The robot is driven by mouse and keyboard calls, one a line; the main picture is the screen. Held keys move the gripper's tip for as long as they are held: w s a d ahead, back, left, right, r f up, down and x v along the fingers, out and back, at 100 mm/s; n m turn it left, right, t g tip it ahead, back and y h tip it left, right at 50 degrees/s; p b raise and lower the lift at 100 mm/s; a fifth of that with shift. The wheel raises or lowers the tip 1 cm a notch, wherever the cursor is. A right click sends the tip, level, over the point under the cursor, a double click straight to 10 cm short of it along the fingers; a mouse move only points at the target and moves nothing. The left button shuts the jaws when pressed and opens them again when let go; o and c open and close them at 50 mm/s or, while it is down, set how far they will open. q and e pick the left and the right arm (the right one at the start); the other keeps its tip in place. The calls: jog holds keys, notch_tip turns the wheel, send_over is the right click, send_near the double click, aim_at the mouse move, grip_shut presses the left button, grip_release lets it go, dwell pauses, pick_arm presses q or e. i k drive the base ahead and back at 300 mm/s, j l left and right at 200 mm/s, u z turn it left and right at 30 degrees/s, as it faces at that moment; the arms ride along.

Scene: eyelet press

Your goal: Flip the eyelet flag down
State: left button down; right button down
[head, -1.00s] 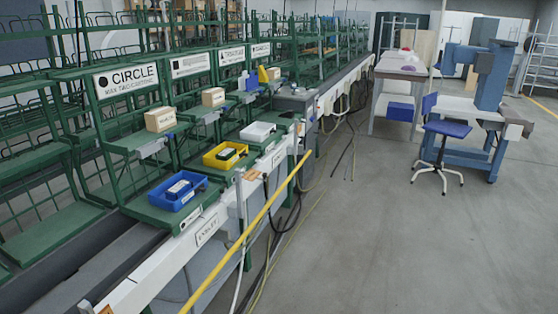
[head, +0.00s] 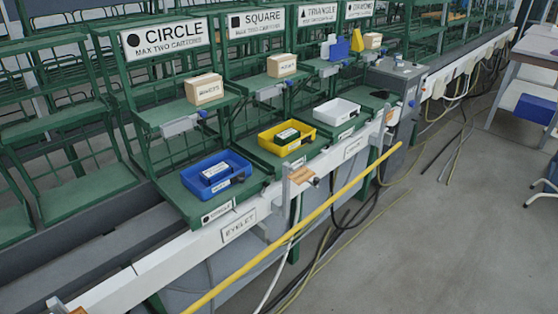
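The EYELET plate (head: 238,226) is on the front of the white rail. Just right of it, a small tan and orange flag-like piece (head: 301,174) juts out from a grey upright bracket (head: 287,192) on the rail. It looks roughly level, but it is too small to tell its exact tilt. A similar tan piece (head: 388,116) stands on a bracket farther right along the rail. I cannot tell for certain which is the eyelet flag. Neither of my grippers is in view.
A yellow bar (head: 330,203) runs along the front of the rail. Behind it, green shelves hold a blue tray (head: 238,183), a yellow tray (head: 267,140), a white tray (head: 337,104) and several cartons. Cables lie on the floor; open floor (head: 430,240) is at right.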

aim_at(299, 177)
jog(key=i+l+u, duration=0.25)
jog(key=l+u, duration=0.2)
jog(key=l, duration=0.15)
jog(key=i+l+u, duration=0.25)
jog(key=l+u, duration=0.2)
jog(key=l, duration=0.3)
